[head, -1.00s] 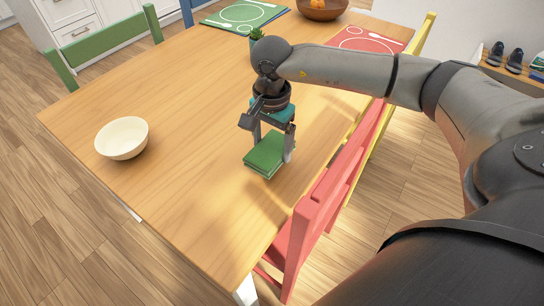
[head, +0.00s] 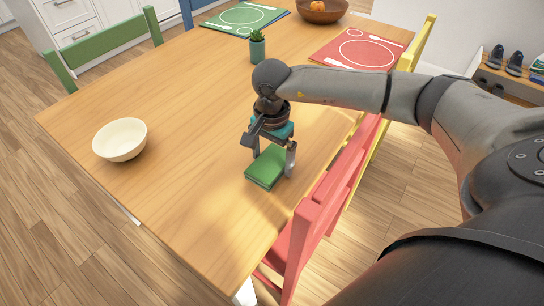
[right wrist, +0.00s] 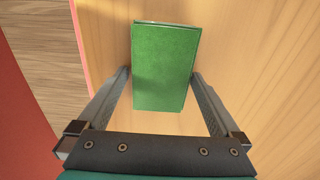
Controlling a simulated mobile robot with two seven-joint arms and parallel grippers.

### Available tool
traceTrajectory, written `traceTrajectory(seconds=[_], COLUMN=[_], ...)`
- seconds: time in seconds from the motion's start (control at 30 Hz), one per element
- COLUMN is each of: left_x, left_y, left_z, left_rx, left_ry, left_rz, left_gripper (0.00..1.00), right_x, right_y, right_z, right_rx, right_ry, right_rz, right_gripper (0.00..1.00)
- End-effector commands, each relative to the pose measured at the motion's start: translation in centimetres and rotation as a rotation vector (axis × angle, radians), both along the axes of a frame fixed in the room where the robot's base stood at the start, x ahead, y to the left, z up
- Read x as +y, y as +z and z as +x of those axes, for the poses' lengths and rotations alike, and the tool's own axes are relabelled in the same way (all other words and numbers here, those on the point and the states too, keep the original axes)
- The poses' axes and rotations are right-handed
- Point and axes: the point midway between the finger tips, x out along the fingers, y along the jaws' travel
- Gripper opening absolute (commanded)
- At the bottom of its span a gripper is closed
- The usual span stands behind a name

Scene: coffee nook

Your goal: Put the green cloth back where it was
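In the right wrist view, the cloth (right wrist: 166,68) lies between the two fingers of the right gripper (right wrist: 162,74), with narrow gaps at both sides, so the gripper looks open. My left gripper is not in view.
A cream bowl (head: 120,139) stands at the table's left. A potted plant (head: 257,47), a red placemat (head: 357,48), a green placemat (head: 243,17) and a brown fruit bowl (head: 322,10) are farther back. A red chair (head: 304,231) stands close along the right edge. The table's middle is clear.

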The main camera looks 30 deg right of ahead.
Motion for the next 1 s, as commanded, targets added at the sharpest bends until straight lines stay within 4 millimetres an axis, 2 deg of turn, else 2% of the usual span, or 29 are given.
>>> traceTrajectory(seconds=[0.27, 0.4, 0.7, 0.83, 1.0], left_x=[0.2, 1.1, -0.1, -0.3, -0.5], left_y=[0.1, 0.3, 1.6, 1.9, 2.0], left_z=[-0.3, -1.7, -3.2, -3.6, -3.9], left_rx=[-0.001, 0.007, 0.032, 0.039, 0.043], left_ry=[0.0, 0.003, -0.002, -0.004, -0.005], left_rz=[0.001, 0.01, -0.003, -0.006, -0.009], left_gripper=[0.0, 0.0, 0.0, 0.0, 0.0], right_x=[0.0, 0.0, 0.0, 0.0, 0.0], right_y=[0.4, 3.1, 9.6, 11.3, 12.3], right_z=[0.0, 0.1, 0.1, 0.1, 0.0], right_rx=[0.0, -0.005, -0.004, -0.002, 0.0], right_ry=[0.0, 0.001, 0.001, 0.001, 0.0], right_rz=[0.0, 0.0, 0.0, 0.001, -0.001], right_gripper=[1.0, 1.0, 1.0, 1.0, 1.0])
